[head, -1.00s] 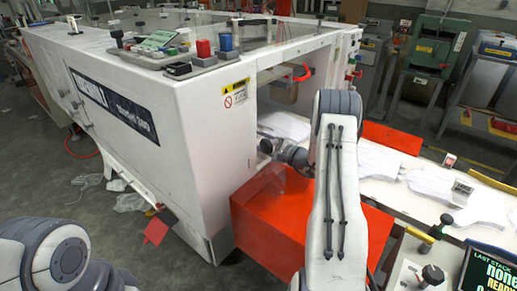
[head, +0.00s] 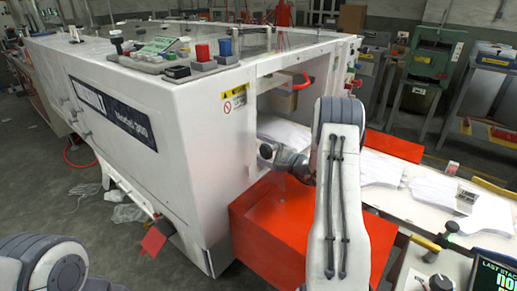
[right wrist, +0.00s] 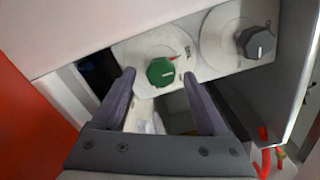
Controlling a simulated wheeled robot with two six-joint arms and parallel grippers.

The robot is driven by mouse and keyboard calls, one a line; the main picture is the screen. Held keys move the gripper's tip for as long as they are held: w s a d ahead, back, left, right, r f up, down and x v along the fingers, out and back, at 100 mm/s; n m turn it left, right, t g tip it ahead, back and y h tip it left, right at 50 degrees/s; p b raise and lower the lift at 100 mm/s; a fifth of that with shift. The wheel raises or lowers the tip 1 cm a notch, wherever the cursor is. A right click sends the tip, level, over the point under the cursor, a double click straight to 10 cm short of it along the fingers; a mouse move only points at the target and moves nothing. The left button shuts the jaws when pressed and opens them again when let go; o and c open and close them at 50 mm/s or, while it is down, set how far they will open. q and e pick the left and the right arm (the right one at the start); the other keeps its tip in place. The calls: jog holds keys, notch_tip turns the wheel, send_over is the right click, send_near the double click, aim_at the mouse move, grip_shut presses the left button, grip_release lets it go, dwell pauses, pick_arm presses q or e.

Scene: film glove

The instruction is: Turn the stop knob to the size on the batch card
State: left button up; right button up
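I cannot read the dial marks, nor tell which is the stop knob. My right gripper (right wrist: 159,76) is open, with its fingertips on either side of the green knob; I cannot tell if they touch it. In the head view my right arm reaches toward the white machine (head: 170,130). My left gripper is out of view.
A red box (head: 265,225) stands below the machine's opening. A dark screen (head: 492,272) and a black knob (head: 440,283) are at the bottom right.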

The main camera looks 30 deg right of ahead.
jog(key=v, duration=0.9)
jog(key=shift+s+d+b, duration=0.15)
jog(key=shift+b, duration=0.25)
jog(key=shift+s+d, duration=0.15)
jog(key=shift+s, duration=0.35)
jog(key=shift+r, duration=0.15)
